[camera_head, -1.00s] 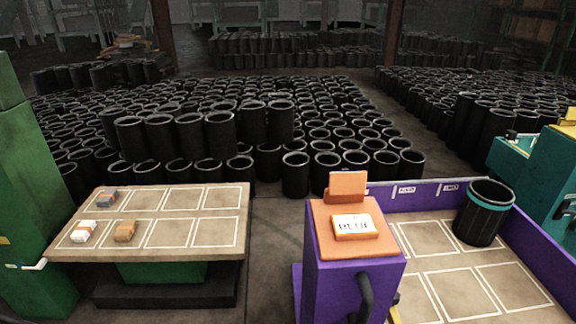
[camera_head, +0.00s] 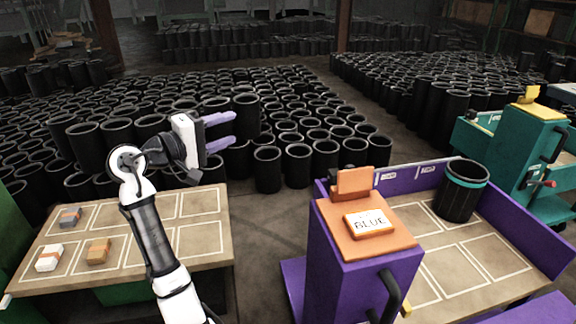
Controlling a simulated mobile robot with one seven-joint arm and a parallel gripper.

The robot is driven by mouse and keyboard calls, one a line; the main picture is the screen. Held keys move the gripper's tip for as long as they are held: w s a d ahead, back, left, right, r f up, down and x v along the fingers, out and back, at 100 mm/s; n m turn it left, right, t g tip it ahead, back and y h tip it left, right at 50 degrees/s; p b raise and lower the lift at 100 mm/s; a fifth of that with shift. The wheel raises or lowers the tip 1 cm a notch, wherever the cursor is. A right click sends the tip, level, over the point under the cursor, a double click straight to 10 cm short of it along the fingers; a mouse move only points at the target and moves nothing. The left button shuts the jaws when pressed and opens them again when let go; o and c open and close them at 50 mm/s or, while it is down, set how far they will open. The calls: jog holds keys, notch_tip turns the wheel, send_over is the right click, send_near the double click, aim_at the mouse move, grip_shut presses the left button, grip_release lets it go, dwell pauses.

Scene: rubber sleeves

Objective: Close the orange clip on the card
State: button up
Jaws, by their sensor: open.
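The orange clip (camera_head: 354,183) stands raised as an upright flap at the back of the orange top of a purple post. The card (camera_head: 368,222), white with the word BLUE and an orange edge, lies flat on that orange top in front of the clip. The clip is up and apart from the card's face. My gripper (camera_head: 234,130), with pale purple fingers, is open and empty. It is up in the air to the left of the post, pointing right, above the rows of black sleeves in the picture.
The purple post (camera_head: 358,272) has a black handle on its front. A purple-walled tray (camera_head: 545,232) to its right holds a black sleeve with a teal band (camera_head: 461,190). A wooden table (camera_head: 215,258) at left bears small blocks. Open floor lies between table and post.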

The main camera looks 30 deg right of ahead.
aim_at(350, 170)
jog(key=s+d+f+m+g+y, duration=0.1)
jog(key=s+d+f+g, duration=0.1)
jog(key=s+d+g, duration=0.2)
jog(key=s+d+f+m+g+y+p, duration=0.1)
jog(key=s+d+f+m+g, duration=0.1)
jog(key=s+d, duration=0.5)
jog(key=s+d+f+m+g+y, duration=0.1)
jog(key=s+d+f+g, duration=0.2)
jog(key=d, duration=0.8)
jog(key=shift+s+d+f+g+p, duration=0.15)
jog(key=shift+s+g+p, duration=0.15)
jog(key=shift+s+g, duration=1.1)
jog(key=shift+w, duration=0.1)
jog(key=c, duration=1)
